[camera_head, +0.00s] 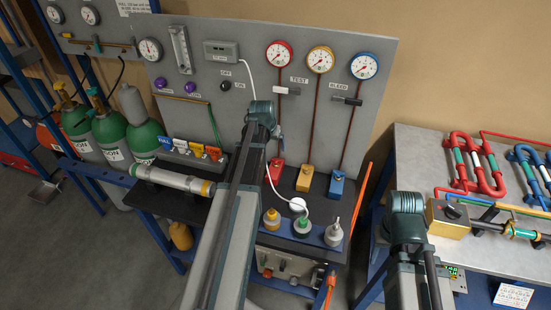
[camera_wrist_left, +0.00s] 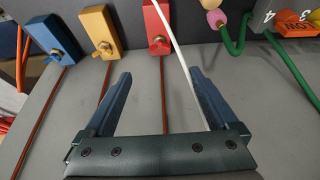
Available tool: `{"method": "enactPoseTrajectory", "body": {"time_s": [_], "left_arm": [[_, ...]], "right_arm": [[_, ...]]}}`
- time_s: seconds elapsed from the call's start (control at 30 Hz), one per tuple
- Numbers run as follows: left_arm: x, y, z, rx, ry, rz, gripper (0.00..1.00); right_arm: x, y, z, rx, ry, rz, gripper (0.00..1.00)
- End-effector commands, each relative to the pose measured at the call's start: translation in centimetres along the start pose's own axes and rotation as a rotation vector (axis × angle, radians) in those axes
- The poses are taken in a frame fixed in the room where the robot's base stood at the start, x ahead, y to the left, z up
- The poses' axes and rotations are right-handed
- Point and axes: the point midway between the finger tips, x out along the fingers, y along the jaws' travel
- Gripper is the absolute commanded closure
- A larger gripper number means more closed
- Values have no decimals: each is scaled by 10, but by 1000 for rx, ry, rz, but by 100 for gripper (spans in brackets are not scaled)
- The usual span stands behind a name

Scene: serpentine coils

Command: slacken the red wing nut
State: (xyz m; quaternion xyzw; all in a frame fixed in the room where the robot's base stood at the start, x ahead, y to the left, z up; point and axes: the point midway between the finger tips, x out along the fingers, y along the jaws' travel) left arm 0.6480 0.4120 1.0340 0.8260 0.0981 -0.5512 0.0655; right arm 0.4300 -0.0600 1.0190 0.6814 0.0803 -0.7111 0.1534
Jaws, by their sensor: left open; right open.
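In the head view the red block (camera_head: 275,173) sits low on the grey panel under the red gauge, partly beside my left arm. My left gripper (camera_wrist_left: 161,77) is open and empty, its two blue fingers apart and pointing toward the red block. A white cord (camera_wrist_left: 172,42) crosses in front of the block's edge and runs close to one finger. My right arm is at the lower right of the head view; its fingers are not visible.
A yellow block (camera_wrist_left: 101,25) and a blue block (camera_wrist_left: 47,35) with similar wing nuts stand beside the red one. Bottle-like fittings (camera_head: 303,226) stand on the blue rail below. The grey bench (camera_head: 420,150) with red and blue coils is at the right.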

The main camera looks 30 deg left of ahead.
Motion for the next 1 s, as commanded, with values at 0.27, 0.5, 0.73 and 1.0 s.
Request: {"method": "enactPoseTrajectory", "body": {"time_s": [0.27,0.5,0.73,1.0], "left_arm": [[34,0,1,1,-1,0,7],[70,0,2,1,-1,0,7],[104,0,2,1,-1,0,7],[132,0,1,1,-1,0,7]], "right_arm": [[32,-3,-2,1,0,0,50],[65,-6,-4,2,0,0,50],[96,-9,-6,2,0,0,50],[121,-12,-7,2,0,0,50]]}}
